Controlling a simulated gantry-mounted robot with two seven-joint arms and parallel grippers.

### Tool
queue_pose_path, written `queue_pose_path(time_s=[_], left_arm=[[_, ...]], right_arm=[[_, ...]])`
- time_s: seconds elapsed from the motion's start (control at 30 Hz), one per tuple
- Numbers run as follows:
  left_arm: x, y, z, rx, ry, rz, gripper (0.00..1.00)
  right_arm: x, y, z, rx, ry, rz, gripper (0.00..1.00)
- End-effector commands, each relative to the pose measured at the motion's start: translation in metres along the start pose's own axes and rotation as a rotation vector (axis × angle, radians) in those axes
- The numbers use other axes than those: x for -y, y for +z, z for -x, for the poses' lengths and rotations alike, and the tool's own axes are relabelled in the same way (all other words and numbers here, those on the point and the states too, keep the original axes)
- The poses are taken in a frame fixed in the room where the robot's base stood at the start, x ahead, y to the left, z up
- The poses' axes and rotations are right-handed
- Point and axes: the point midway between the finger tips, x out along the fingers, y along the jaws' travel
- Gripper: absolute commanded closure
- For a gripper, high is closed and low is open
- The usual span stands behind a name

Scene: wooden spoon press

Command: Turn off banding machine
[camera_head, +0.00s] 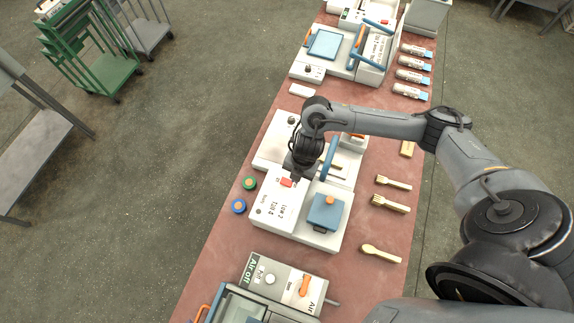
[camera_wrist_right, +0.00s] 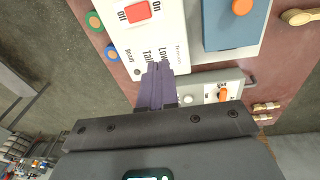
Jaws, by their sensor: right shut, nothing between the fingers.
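The white banding machine (camera_head: 268,222) stands mid-bench, with a blue block (camera_head: 325,212) topped by an orange knob on its right part. Its red switch (camera_head: 287,183) is on the far side of the top panel. In the right wrist view the red switch (camera_wrist_right: 137,12) sits beside "On" and "Off" labels; its rocker position cannot be told. My right gripper (camera_head: 296,177) is just by the switch, fingers pointing down. In the wrist view its fingers (camera_wrist_right: 157,70) are shut and empty, over the panel near the switch; contact cannot be told. My left gripper is not in view.
Green (camera_head: 249,183) and blue (camera_head: 239,206) rings lie at the bench's left edge. Wooden forks (camera_head: 390,203) and a spoon (camera_head: 381,253) lie right. Another white machine (camera_head: 262,150) stands directly behind; a box with an orange lever (camera_head: 304,286) stands in front.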

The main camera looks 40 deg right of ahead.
Motion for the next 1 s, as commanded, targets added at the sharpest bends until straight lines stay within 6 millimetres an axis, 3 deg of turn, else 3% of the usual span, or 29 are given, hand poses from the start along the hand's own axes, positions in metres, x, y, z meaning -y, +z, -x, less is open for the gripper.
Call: queue_pose_path(time_s=[0.03, 0.1, 0.3, 0.5, 0.77, 1.0], left_arm=[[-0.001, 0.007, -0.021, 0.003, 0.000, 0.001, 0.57], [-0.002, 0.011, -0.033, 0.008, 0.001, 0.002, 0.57], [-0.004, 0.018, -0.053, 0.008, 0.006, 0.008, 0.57], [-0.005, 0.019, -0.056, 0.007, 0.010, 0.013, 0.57], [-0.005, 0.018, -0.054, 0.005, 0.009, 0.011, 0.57], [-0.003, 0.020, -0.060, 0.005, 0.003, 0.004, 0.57]], right_arm=[[-0.003, 0.004, -0.009, 0.007, 0.004, 0.010, 1.00], [-0.005, 0.008, -0.009, 0.019, 0.004, 0.024, 1.00], [-0.021, 0.024, -0.002, 0.069, 0.037, 0.060, 1.00], [-0.032, 0.031, 0.005, 0.086, 0.062, 0.063, 1.00], [-0.032, 0.030, 0.006, 0.086, 0.062, 0.063, 1.00], [-0.032, 0.031, -0.006, 0.085, 0.060, 0.062, 1.00]])
